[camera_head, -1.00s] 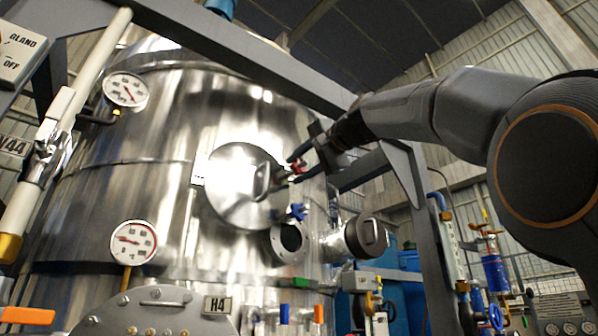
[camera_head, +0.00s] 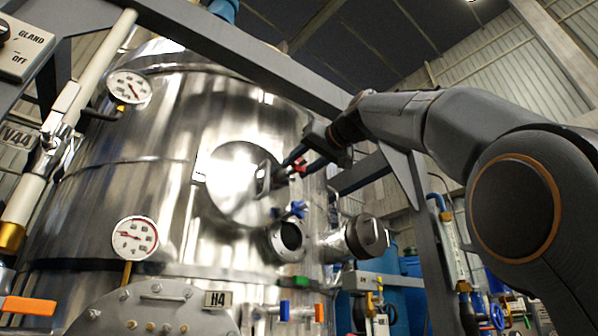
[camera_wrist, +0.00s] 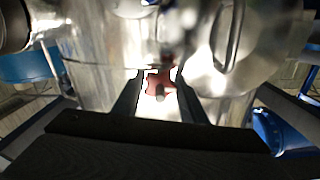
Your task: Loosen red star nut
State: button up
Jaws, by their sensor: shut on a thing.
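The red star nut (camera_head: 299,166) sits at the right edge of the round steel hatch (camera_head: 237,186) on the big tank. It also shows in the wrist view (camera_wrist: 160,84), between my two dark fingers. My gripper (camera_head: 296,163) reaches in from the right and is shut on the red star nut. In the wrist view my gripper (camera_wrist: 160,92) has one finger on each side of the nut. The fingers hide part of the nut in the head view. A blue star nut (camera_head: 291,210) sits just below on the same hatch edge.
An open round port (camera_head: 287,238) and a capped side pipe (camera_head: 366,237) jut out below the hatch. Two dial gauges (camera_head: 134,237) are on the tank's left. A grey steel beam (camera_head: 245,58) crosses above my arm, and a grey post (camera_head: 413,210) stands to the right.

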jog(key=n+b, duration=0.1)
jog(key=n, duration=0.5)
jog(key=shift+w+f+n, duration=0.1)
jog(key=shift+n, duration=0.2)
jog(key=n, duration=0.5)
jog(key=shift+n+b, duration=0.35)
jog(key=shift+n, duration=0.05)
jog(key=o, duration=1.1)
jog(key=shift+c, duration=0.2)
jog(key=b+v, duration=0.3)
jog(key=v, duration=0.5)
